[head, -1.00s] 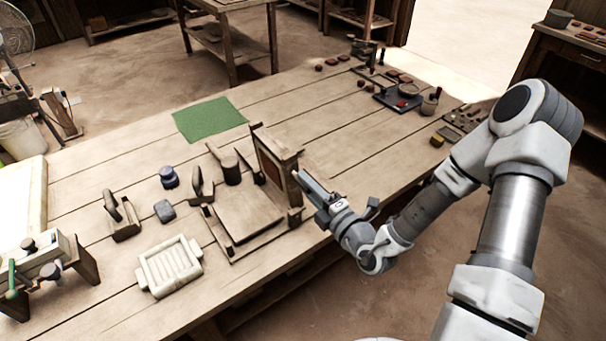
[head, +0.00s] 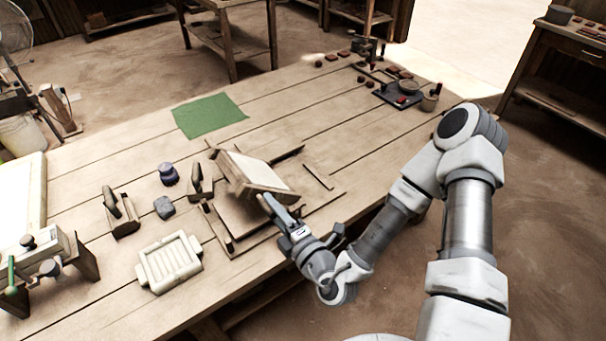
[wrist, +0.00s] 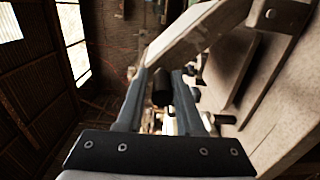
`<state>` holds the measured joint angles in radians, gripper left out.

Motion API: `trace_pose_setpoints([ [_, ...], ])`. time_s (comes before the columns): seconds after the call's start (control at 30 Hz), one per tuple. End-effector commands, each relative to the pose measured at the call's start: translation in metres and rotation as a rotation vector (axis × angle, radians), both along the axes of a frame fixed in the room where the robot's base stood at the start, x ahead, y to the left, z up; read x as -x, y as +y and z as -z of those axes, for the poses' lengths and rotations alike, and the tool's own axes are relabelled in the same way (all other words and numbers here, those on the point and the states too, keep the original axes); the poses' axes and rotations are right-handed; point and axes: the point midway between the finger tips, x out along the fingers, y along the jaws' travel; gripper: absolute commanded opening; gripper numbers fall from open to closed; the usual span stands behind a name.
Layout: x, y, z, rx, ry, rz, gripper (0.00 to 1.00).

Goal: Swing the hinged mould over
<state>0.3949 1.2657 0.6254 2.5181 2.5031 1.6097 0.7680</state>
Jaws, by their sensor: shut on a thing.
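The hinged mould (head: 258,171) is tilted over the left part of its wooden base (head: 230,217) on the bench. Its pale flat face is turned up and to the right, and its left side is raised off the base. My gripper (head: 270,202) is at the mould's near edge. In the wrist view my gripper (wrist: 160,95) is shut on a dark round handle (wrist: 162,88) beside a pale wooden bar of the mould (wrist: 200,30). The mould's underside and the hinge are hidden in the head view.
A wooden block with a handle (head: 200,183) stands close to the mould's left. A white slatted tray (head: 170,262), a blue-grey block (head: 164,207) and a dark jar (head: 168,174) lie further left. A green cloth (head: 208,116) lies behind.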

Motion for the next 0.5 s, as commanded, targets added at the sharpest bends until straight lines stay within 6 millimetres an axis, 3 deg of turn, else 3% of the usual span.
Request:
trace_pose_setpoints([
  [0.03, 0.007, 0.01, -0.001, -0.016, -0.003, -0.016, 0.19],
  [0.27, 0.013, 0.019, 0.008, -0.014, -0.004, -0.016, 0.31],
  [0.37, 0.018, 0.026, 0.02, -0.015, 0.0, -0.018, 0.23],
  [0.43, 0.023, 0.032, 0.029, -0.015, 0.0, -0.017, 0.11],
  [0.5, 0.025, 0.036, 0.036, -0.015, -0.002, -0.016, 0.09],
])
